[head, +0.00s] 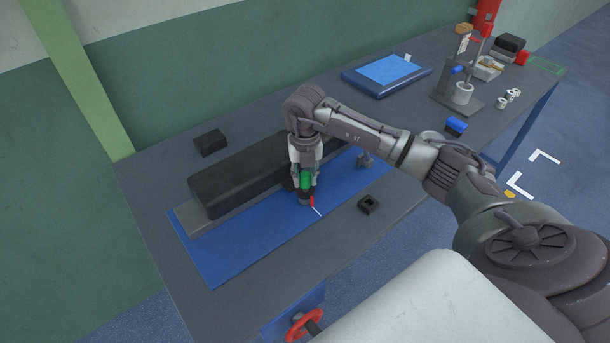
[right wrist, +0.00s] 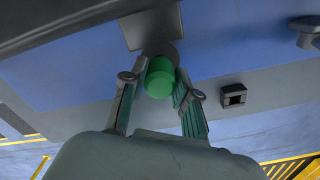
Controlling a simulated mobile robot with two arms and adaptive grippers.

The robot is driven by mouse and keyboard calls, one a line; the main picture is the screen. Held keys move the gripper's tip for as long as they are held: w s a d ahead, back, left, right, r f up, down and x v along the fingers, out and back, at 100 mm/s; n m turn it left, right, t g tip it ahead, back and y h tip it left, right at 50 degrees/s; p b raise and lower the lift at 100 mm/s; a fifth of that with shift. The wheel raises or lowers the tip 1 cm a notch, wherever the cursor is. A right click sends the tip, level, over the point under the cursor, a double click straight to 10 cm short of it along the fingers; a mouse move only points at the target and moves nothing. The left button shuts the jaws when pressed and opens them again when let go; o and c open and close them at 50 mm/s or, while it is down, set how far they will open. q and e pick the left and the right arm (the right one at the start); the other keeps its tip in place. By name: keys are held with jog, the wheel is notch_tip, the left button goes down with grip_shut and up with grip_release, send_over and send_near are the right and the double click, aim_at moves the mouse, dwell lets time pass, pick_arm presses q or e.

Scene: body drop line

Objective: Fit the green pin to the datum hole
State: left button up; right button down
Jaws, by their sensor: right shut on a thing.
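The green pin (head: 306,182) is upright between the fingers of my right gripper (head: 305,186), beside the long dark bar (head: 235,177). My right gripper points down and is shut on the pin. In the right wrist view the round green end of the pin (right wrist: 160,77) shows between the two fingers. A dark round part lies just past the pin there, next to a grey plate (right wrist: 150,27). The datum hole itself is hidden, and I cannot tell whether the pin's lower end is in it. My left gripper is not in view.
The bar lies on a blue mat (head: 225,258). A small red and white marker (head: 314,206) is close to the pin. A black square socket block (head: 369,204) and a black block (head: 210,142) stand apart. A blue tray (head: 387,70) is further back.

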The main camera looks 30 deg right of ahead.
jog(key=shift+f+b, duration=0.5)
jog(key=shift+f, duration=0.2)
jog(key=c, duration=1.1)
grip_release()
jog(key=o, duration=0.3)
jog(key=shift+r, duration=0.1)
notch_tip(320, 180, up, 12)
jog(key=shift+f, duration=0.1)
